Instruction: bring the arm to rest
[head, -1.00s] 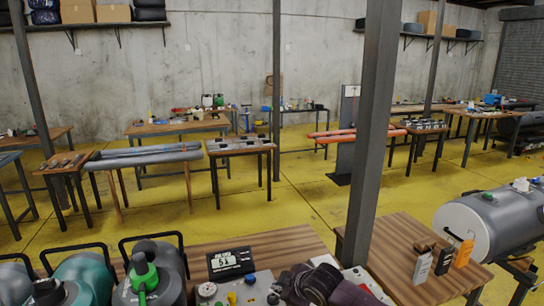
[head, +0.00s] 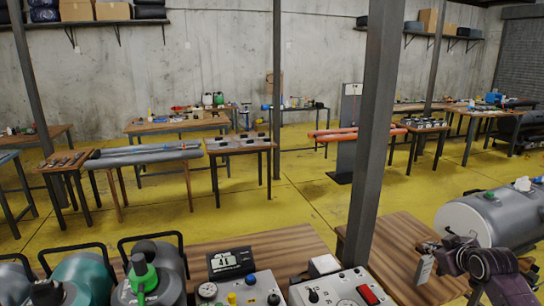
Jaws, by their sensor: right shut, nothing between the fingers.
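My right gripper (head: 451,240) is at the lower right, over the right part of the wooden bench (head: 395,240). It is shut and empty. My dark arm comes up behind it from the bottom right corner and covers most of the small upright boxes there. Only a pale box (head: 424,267) still shows clearly at its left. Whether the gripper touches these boxes cannot be told. My left gripper is not in view.
A grey steel post (head: 370,130) rises between the two bench tops. A silver tank (head: 495,220) lies close behind my right arm. Control boxes (head: 345,288), a digital gauge (head: 231,262) and pump bottles (head: 150,270) line the front.

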